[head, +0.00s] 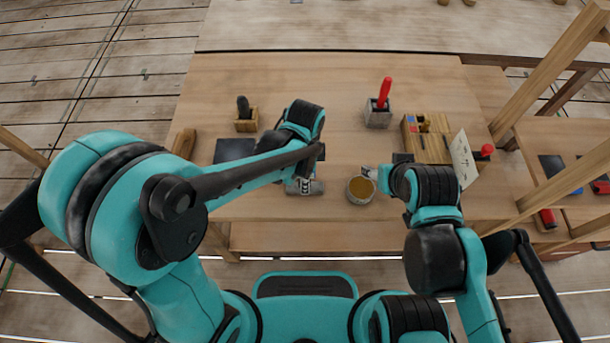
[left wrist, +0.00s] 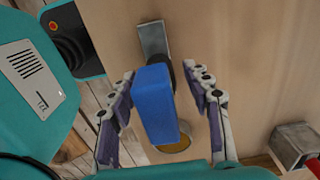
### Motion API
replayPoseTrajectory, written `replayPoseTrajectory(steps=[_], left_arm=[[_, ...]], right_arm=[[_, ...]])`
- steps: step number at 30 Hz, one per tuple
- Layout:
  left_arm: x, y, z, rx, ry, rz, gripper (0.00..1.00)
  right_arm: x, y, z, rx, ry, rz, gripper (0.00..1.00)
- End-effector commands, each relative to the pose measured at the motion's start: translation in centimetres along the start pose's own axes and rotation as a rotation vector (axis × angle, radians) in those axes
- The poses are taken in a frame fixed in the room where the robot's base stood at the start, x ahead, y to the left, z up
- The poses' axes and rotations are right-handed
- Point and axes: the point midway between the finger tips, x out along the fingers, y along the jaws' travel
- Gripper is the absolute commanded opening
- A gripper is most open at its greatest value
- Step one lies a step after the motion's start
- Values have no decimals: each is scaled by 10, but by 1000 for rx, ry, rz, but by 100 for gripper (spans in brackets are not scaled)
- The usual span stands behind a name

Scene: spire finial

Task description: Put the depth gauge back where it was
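A blue block-like handle (left wrist: 154,104) with a dark collar and a grey metal piece (left wrist: 153,40) beyond it shows in the left wrist view. I cannot tell for sure that this is the depth gauge. My left gripper (left wrist: 166,112) is open, its fingers on either side of the blue handle with visible gaps. In the head view the left gripper (head: 304,184) is low over the table's front part, and my arm hides the blue handle. My right gripper (head: 371,172) is beside a round pot (head: 360,190); its fingers are too small to read.
On the table stand a wooden holder (head: 246,124) with a black handle, a grey holder (head: 377,118) with a red handle, and a slotted wooden block (head: 432,148). A white card (head: 463,158) leans beside the block. A dark mat (head: 234,150) lies left. Wooden posts rise at right.

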Motion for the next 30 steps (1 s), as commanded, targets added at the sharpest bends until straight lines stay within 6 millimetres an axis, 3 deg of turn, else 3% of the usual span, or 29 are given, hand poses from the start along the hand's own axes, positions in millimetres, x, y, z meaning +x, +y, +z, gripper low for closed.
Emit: replayPoseTrajectory(steps=[11,24,30], left_arm=[[-9,0,0,0,0,0,51],[-100,0,0,0,0,0,51],[-121,0,0,0,0,0,51]], right_arm=[[-5,0,-4,0,0,0,54],[-32,0,-23,0,0,0,54],[-37,0,-26,0,0,0,54]])
